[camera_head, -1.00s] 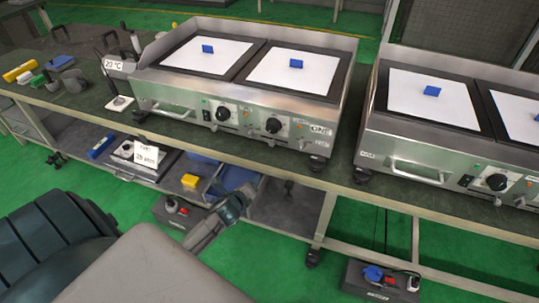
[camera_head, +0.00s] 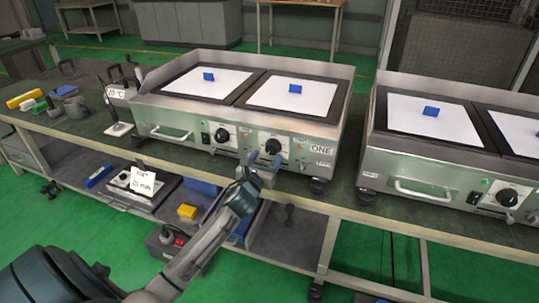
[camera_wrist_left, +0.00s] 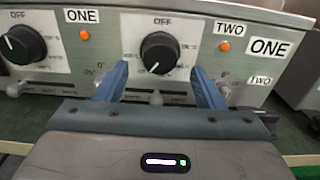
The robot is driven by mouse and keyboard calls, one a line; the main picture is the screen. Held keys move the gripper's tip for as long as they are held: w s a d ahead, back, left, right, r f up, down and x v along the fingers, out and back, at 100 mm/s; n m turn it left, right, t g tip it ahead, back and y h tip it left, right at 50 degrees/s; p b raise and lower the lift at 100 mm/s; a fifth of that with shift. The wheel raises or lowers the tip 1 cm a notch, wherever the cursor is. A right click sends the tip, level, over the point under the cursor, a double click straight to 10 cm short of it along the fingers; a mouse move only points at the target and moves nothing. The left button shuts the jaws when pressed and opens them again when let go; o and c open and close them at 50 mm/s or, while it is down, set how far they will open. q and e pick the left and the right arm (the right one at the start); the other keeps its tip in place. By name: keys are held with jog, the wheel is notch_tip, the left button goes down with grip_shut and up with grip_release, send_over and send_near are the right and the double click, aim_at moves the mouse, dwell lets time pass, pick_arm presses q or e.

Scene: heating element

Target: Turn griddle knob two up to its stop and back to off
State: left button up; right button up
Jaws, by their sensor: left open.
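The griddle marked ONE (camera_head: 180,135) stands on the bench. Its knob two (camera_wrist_left: 159,53) is black and round, with OFF above it and a TWO label to its right in the left wrist view. Its white pointer line aims down and slightly left, away from OFF. In the head view knob two (camera_head: 272,147) shows just above my left gripper (camera_head: 263,160). The left gripper's fingers (camera_wrist_left: 162,84) are open, one on each side below the knob; I see no contact. Knob one (camera_wrist_left: 22,45) is to the left. My right gripper is not in view.
A second griddle (camera_head: 395,165) stands to the right on the same bench. White sheets with blue blocks (camera_head: 295,89) lie on the plates. A sign reading 20 °C (camera_head: 120,91) stands left. The lower shelf (camera_head: 285,235) holds a yellow block (camera_head: 187,211).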

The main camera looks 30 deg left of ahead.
aim_at(271, 151)
pick_arm(q)
jog(key=shift+x, duration=1.7)
jog(key=c, duration=1)
jog(key=shift+n, duration=0.3)
